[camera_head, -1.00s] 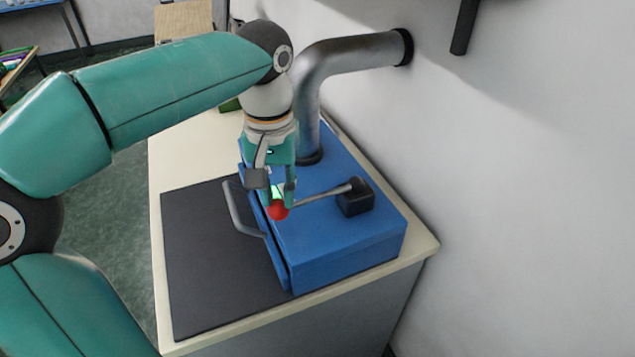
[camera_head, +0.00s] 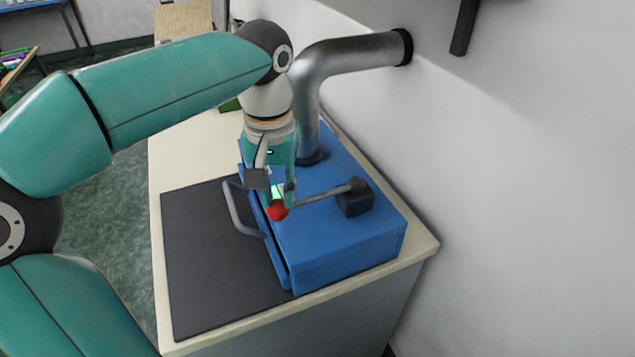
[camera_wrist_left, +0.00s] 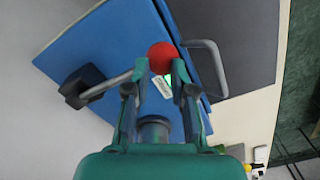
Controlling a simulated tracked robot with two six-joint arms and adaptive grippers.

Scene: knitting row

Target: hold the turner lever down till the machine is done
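The turner lever (camera_head: 322,194) is a thin grey rod from a black pivot block (camera_head: 355,199) on the blue machine (camera_head: 345,238). It ends in a red ball knob (camera_head: 278,211) near the machine's left edge. My left gripper (camera_head: 279,200) points down at the knob, its fingers on either side of it. In the left wrist view the knob (camera_wrist_left: 162,57) sits at the fingertips, which stand about a ball's width apart. A small green-lit panel (camera_wrist_left: 168,80) on the machine shows between the fingers, partly hidden. My right gripper is in no view.
A grey bar handle (camera_head: 238,212) sticks out from the machine's left side over a dark mat (camera_head: 205,265) on the cream table (camera_head: 178,157). A thick metal pipe (camera_head: 345,52) rises behind the gripper and enters the wall close on the right.

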